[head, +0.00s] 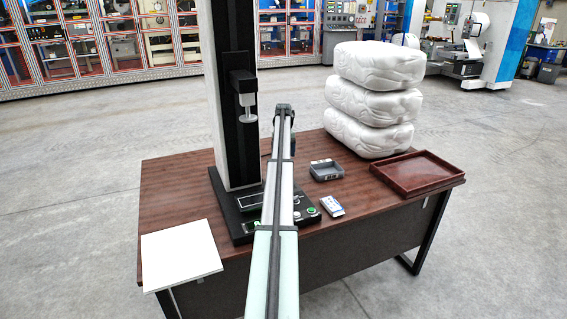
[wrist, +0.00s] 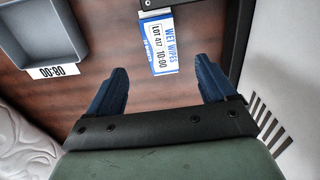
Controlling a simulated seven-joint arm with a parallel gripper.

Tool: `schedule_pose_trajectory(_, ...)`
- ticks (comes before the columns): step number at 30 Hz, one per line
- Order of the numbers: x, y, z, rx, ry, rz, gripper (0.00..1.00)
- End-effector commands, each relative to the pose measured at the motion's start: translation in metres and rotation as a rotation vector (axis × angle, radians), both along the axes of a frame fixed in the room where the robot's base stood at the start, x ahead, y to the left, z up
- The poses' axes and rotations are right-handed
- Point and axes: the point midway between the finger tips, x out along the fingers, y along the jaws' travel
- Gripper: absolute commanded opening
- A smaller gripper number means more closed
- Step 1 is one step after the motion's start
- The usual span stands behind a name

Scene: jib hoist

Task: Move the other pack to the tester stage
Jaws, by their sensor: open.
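The tester stage (head: 252,201) is the low plate on the black base below the tester's column; my arm partly covers the base. I cannot tell whether a pack lies on it. My gripper (wrist: 160,67) is open and empty, its two blue fingers either side of the pack's near end in the picture. The height gap is unclear. In the head view my arm hides the fingers.
A brown tray (head: 440,182) and a stack of white wrapped bundles (head: 372,102) stand at right. A white board (head: 181,253) lies at front left.

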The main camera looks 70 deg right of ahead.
Motion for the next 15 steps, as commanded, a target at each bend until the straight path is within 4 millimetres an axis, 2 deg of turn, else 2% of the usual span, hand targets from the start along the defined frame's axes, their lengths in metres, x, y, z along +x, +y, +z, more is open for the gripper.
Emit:
schedule_pose_trajectory(4, 0.0, 0.0, 0.015, 0.0, 0.0, 0.0, 0.84)
schedule_pose_trajectory(6, 0.0, 0.0, 0.019, 0.0, 0.0, 0.0, 0.89)
schedule_pose_trajectory(15, 0.0, 0.0, 0.021, 0.001, 0.001, 0.0, 0.89)
